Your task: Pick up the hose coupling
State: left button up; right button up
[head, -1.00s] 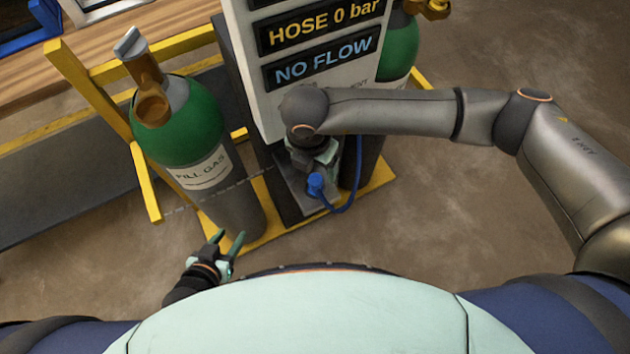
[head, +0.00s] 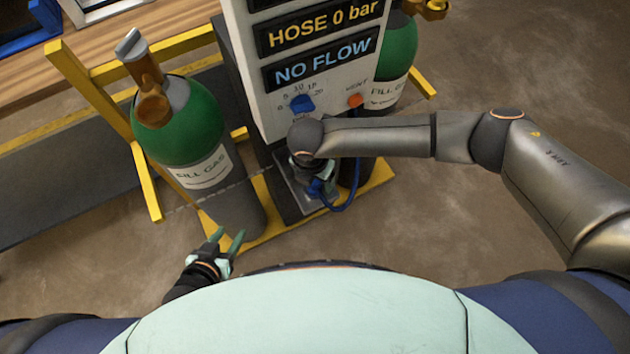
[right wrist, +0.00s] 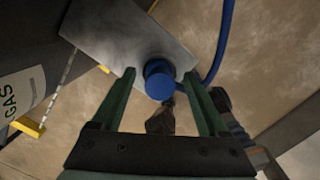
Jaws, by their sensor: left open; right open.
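The blue hose coupling (right wrist: 159,82) sits at the metal plate (right wrist: 112,32) in the right wrist view, with its blue hose (right wrist: 222,42) running off beside it. My right gripper (right wrist: 165,75) is open, with one finger on each side of the coupling and a gap to each. In the head view the right gripper (head: 322,180) is low at the front of the gas panel, and my wrist hides most of the coupling. The hose (head: 350,190) curves to its right. My left gripper (head: 226,242) is open and empty near the left cylinder's foot.
The grey panel (head: 268,104) reads HOSE 0 bar and NO FLOW, with a blue knob (head: 302,103) and an orange vent button (head: 355,100). Green cylinders stand left (head: 190,135) and right (head: 398,50) in a yellow frame (head: 148,180). Floor at the right is clear.

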grip_shut()
dwell(0.4)
jog(key=shift+r, duration=0.1)
